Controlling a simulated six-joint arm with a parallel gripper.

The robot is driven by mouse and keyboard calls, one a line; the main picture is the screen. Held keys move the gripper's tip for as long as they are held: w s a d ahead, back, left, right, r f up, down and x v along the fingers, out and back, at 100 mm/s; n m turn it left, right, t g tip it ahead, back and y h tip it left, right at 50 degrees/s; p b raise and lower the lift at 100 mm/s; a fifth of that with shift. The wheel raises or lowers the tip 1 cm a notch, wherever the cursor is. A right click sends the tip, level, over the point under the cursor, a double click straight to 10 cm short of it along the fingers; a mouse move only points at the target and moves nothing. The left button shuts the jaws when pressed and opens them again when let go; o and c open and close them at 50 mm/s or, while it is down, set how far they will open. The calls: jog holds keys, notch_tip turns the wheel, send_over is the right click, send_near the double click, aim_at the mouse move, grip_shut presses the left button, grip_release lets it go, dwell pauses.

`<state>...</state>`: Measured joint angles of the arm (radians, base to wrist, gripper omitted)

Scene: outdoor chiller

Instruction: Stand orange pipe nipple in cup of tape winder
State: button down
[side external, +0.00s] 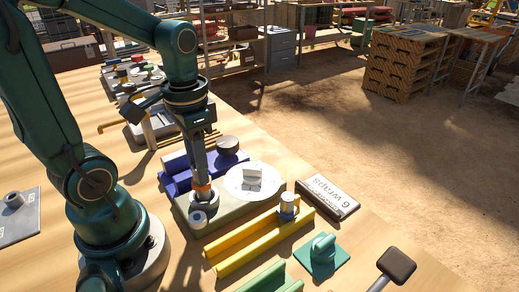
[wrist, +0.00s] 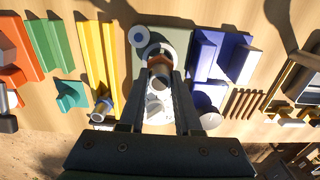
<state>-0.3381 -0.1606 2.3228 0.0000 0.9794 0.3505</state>
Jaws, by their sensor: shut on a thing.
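My gripper (side external: 201,183) points straight down over the grey-green base of the tape winder (side external: 228,213). It is shut on the orange pipe nipple (side external: 204,192), which is upright and low over the base. In the wrist view the nipple (wrist: 160,67) shows between the fingertips, with a pale ring around its far side that looks like the cup. I cannot tell whether the nipple's lower end is inside the cup or just above it. The winder's white disc (side external: 238,184) with a white block on it lies right of the gripper. A white and blue-grey roll (side external: 198,218) sits at the near corner.
A yellow rail (side external: 245,250) with a pale, blue-banded fitting (side external: 288,206) lies in front.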

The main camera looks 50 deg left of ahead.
jog(key=shift+f, duration=0.2)
jog(key=shift+f, duration=0.7)
jog(key=c, duration=0.5)
grip_release()
jog(key=o, duration=0.5)
jog(key=shift+c, duration=0.2)
jog(key=shift+r, duration=3.45)
